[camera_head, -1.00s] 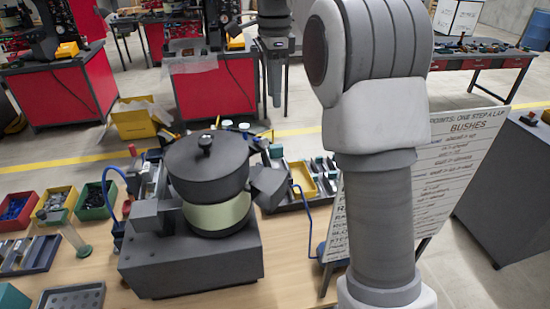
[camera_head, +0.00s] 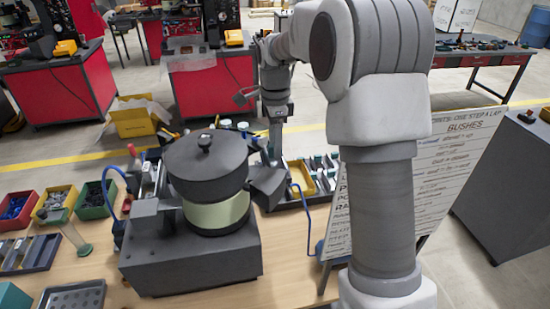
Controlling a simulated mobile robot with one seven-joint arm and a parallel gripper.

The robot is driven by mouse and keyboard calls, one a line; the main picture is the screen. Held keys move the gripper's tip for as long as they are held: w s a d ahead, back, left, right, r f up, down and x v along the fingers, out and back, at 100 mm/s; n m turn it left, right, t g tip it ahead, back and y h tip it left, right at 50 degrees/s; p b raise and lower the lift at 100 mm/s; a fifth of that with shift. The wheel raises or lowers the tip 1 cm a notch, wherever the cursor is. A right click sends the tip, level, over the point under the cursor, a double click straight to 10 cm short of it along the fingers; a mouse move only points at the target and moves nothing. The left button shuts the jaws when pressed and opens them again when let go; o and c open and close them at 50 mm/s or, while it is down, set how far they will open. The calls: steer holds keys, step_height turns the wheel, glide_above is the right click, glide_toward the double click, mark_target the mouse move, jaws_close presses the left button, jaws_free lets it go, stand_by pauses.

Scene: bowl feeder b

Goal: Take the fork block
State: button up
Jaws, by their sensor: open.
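I cannot make out which thing is the fork block; several small parts stand in and around the dark tray (camera_head: 288,205) behind and right of the bowl feeder (camera_head: 207,165), and they are too small to tell apart. My gripper (camera_head: 273,155) points down just right of the feeder's lid, by the left end of that tray. It is open, its fingers small and partly lost against the tray. I see nothing held in it.
The feeder's grey base (camera_head: 190,262) fills the middle of the wooden table (camera_head: 290,270). A sign board (camera_head: 440,165) leans at the right. Red, yellow and green bins (camera_head: 92,204) stand at the left. A blue cable (camera_head: 308,225) runs right of the feeder.

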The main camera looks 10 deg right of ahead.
steer(key=shift+f, duration=0.6)
jaws_close()
